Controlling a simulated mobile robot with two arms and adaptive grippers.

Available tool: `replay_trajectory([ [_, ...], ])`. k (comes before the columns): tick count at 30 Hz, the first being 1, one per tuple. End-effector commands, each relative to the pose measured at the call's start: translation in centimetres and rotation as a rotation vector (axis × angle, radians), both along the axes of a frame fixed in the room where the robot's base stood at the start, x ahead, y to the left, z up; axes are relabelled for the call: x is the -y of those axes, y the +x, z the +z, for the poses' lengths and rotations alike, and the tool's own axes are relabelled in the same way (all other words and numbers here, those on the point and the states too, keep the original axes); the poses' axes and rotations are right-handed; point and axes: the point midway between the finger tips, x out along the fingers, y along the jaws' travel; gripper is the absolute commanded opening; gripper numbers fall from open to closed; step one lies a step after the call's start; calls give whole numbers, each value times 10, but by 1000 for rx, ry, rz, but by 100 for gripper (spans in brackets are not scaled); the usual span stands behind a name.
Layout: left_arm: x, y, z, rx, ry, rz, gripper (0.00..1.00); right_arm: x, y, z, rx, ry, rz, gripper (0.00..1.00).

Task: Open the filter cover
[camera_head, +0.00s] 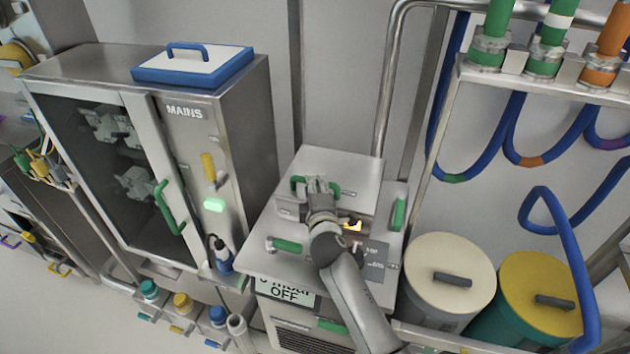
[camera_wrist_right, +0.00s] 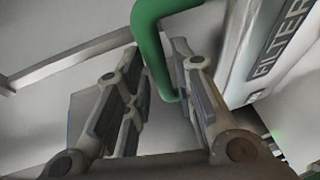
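The filter cover (camera_head: 340,163) is a grey metal lid on top of the steel unit at the centre of the head view, and it looks closed. A green handle (camera_head: 297,182) is on its front; it also shows in the right wrist view (camera_wrist_right: 148,42). My right gripper (camera_head: 318,186) is at this handle and hides part of it. In the right wrist view its fingers (camera_wrist_right: 158,75) are apart, with the green bar between their tips, nearer the right finger. A panel lettered FILTER (camera_wrist_right: 275,50) is beside them. My left gripper is not in view.
A MAINS cabinet (camera_head: 228,145) stands to the left, with a blue-rimmed lid (camera_head: 190,66) on top. White-lidded (camera_head: 430,270) and yellow-lidded (camera_head: 525,290) bins stand at the right, near blue hoses (camera_head: 560,225) and a metal pipe frame (camera_head: 388,75).

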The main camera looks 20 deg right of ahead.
Motion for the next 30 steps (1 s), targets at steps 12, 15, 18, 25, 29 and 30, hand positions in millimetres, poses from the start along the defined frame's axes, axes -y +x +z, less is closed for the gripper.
replay_trajectory([
  [12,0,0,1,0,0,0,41,5,23,-4,0,0,-1,25],
  [15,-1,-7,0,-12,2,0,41,5,23,-4,0,1,-1,25],
  [18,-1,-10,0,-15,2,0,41,5,23,-5,0,1,-1,25],
  [25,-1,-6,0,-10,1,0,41,5,23,-5,0,1,-1,0],
  [29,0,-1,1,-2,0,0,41,5,23,-5,0,1,-1,0],
  [30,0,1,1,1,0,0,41,5,23,-5,0,1,-1,0],
])
